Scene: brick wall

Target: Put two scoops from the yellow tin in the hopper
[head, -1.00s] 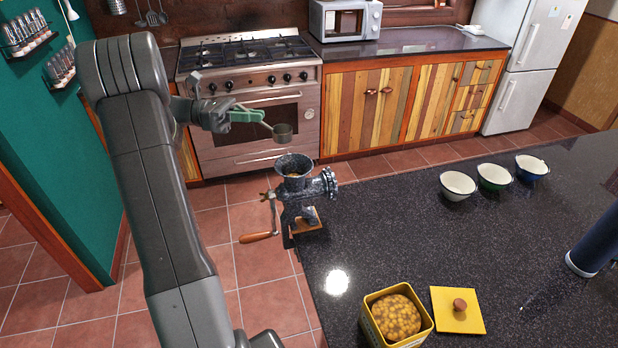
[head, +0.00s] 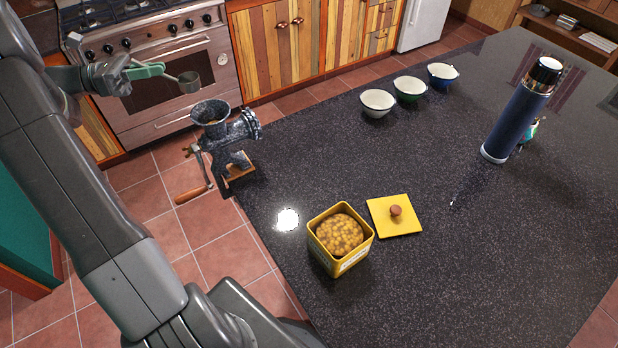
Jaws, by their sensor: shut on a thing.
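My gripper (head: 122,76) is shut on the green handle of a metal scoop (head: 189,82). The scoop's cup hangs above and slightly left of the grinder's hopper (head: 210,112), apart from it. The cup looks about upright; I cannot tell whether anything is in it. The hopper is the flared top of a dark speckled hand grinder at the counter's left edge; its inside looks brownish, but its contents are unclear. The yellow tin (head: 326,257) stands open at the front of the counter, filled with round tan-brown pieces. Its yellow lid (head: 385,222) lies beside it on the right.
The grinder's crank with a wooden handle (head: 192,194) sticks out over the floor. A dark blue flask (head: 515,115) stands right. The counter's middle is clear.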

